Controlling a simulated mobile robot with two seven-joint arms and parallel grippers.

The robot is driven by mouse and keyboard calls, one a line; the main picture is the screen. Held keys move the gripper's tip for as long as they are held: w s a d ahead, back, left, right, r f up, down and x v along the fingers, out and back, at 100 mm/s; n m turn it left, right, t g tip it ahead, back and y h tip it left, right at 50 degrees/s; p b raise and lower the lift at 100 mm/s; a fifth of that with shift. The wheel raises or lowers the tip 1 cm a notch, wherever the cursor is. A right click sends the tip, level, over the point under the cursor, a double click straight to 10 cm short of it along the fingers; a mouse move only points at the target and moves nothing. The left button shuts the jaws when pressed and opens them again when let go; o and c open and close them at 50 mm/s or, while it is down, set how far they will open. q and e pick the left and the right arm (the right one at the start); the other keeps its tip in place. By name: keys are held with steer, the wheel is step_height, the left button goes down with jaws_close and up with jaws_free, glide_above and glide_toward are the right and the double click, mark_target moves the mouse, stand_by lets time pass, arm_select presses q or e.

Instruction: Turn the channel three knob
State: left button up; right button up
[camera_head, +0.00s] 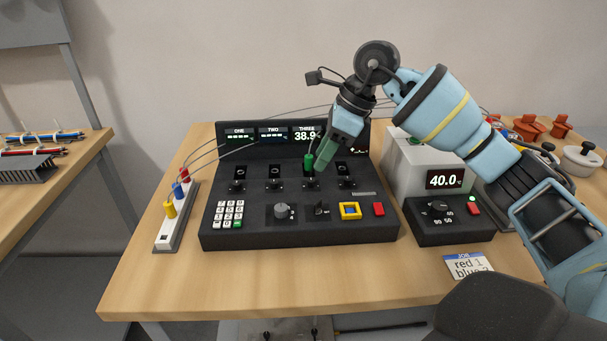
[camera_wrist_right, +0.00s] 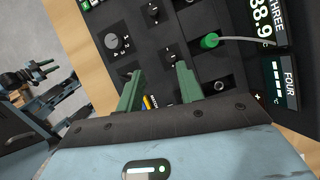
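The black channel three knob (camera_head: 310,183) sits on the dark console, below the socket holding a green plug (camera_head: 308,163). The knob also shows in the right wrist view (camera_wrist_right: 172,50), beyond and slightly to one side of the fingertips. My right gripper (camera_head: 323,160) hangs over the console close to the green plug and the channel three and four knobs. In the wrist view my right gripper (camera_wrist_right: 159,70) has its green fingers apart with nothing between them. The channel three display (camera_head: 307,134) reads about 38.9.
The console (camera_head: 260,238) also has a keypad (camera_head: 230,213), a grey dial (camera_head: 283,211), a yellow-framed button (camera_head: 350,211) and a red button (camera_head: 379,209). A strip with colored plugs (camera_head: 168,231) lies left. A white unit (camera_head: 420,165) and its 40.0 display (camera_head: 445,180) stand right.

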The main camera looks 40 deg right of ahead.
mark_target(311, 180)
steer(key=shift+h, duration=0.4)
steer(key=shift+w+d+x, duration=0.1)
steer(key=shift+d+x, duration=0.1)
steer(key=shift+x, duration=0.9)
steer(key=shift+w+d+x, duration=0.1)
steer(key=shift+d+x, duration=0.1)
steer(key=shift+x, duration=0.9)
steer(key=shift+w+d+x, duration=0.1)
steer(key=shift+d+x, duration=0.1)
steer(key=shift+x, duration=0.9)
jaws_close()
